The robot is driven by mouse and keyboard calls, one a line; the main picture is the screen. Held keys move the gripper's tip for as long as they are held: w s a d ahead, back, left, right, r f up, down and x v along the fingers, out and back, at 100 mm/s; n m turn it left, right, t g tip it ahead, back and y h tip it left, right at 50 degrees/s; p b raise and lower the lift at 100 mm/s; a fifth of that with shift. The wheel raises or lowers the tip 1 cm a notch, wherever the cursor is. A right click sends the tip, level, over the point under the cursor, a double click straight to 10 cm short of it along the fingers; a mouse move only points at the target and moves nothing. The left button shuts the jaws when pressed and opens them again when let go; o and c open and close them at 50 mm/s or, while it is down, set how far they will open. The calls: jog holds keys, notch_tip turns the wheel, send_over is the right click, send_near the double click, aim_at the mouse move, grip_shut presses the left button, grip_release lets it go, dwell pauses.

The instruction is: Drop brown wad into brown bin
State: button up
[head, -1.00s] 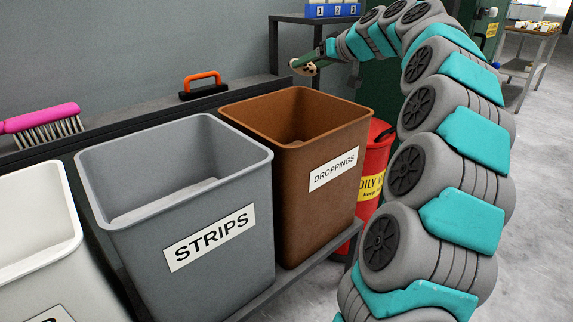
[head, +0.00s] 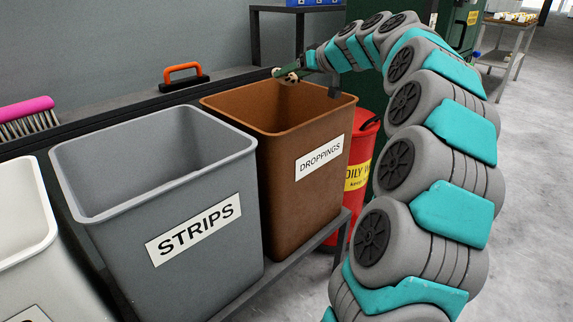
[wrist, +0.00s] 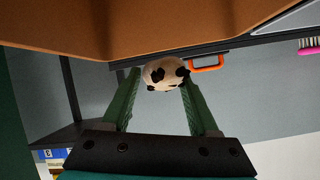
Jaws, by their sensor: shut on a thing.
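The brown bin (head: 275,170), labelled DROPPINGS, stands upright in the middle of the head view. My gripper (head: 289,75) is at the bin's far rim in that view. In the wrist view its two green fingers are shut on a small tan wad (wrist: 165,74) with dark brown patches. The wad also shows as a small pale and dark spot in the head view (head: 292,77). The brown bin wall (wrist: 150,25) fills the top of the wrist view. I cannot tell whether the wad is over the opening or just beyond the rim.
A grey bin (head: 160,215) labelled STRIPS stands left of the brown bin, and a white bin (head: 25,240) is farther left. A red canister (head: 362,165) stands to the right. An orange handle (head: 181,72) and a pink brush (head: 27,115) lie on the ledge behind.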

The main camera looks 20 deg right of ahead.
jog(key=o, duration=1.5)
jog(key=shift+c, duration=0.2)
jog(key=v, duration=0.7)
jog(key=shift+s+r+b, duration=0.15)
jog(key=shift+s+b, duration=0.25)
